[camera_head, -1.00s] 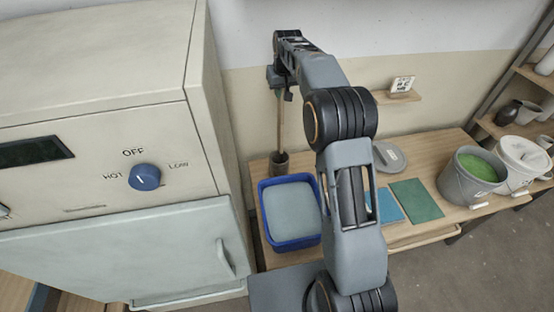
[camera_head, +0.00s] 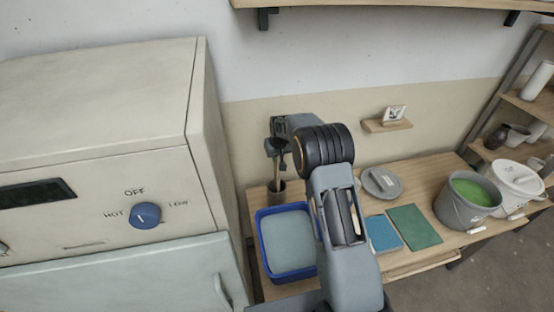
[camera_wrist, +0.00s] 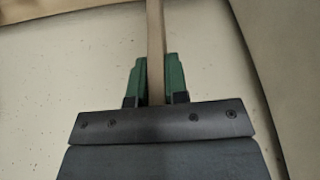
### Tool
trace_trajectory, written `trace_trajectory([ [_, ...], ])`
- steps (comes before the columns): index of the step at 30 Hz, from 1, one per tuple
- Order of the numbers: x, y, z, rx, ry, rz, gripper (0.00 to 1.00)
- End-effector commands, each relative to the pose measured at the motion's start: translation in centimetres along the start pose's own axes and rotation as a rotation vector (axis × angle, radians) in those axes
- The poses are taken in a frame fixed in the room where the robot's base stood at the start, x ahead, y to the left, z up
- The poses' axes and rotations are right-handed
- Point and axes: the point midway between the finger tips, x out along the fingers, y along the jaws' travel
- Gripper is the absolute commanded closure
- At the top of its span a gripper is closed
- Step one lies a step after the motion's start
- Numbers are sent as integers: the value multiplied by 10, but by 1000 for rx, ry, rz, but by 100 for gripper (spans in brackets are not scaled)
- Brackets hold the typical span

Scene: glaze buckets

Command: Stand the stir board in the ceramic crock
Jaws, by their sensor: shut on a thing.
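The stir board (camera_head: 277,172) is a thin wooden strip, held roughly upright with a slight lean. My gripper (camera_head: 278,148) is shut on it, above the ceramic crock (camera_head: 277,199). The crock is small, dark grey and stands at the back left of the wooden bench. The board's lower end passes behind the crock's near rim and appears inside its mouth; the bottom tip is hidden. In the wrist view the green-padded fingers (camera_wrist: 157,82) press on both sides of the board (camera_wrist: 155,35), which runs up out of frame.
A blue tub (camera_head: 262,250) stands just in front of the crock. A cream cabinet with a blue knob (camera_head: 145,215) rises close on the left. A grey lid (camera_head: 381,183), flat blue and green pieces (camera_head: 414,227), and a bucket of green glaze (camera_head: 447,209) lie to the right.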

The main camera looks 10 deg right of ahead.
Motion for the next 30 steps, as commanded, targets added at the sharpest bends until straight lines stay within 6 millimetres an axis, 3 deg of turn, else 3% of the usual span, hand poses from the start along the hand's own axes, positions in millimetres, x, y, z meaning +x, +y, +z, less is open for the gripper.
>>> trace_trajectory([
  [6, 20, 0, 5, 0, 1, 0, 100],
  [19, 26, 0, 7, 0, 2, 0, 100],
  [20, 26, 0, 7, 0, 1, 0, 84],
  [21, 25, 0, 7, 0, 2, 0, 81],
  [27, 25, 0, 7, 0, 1, 0, 62],
  [30, 25, 0, 7, 0, 1, 0, 60],
])
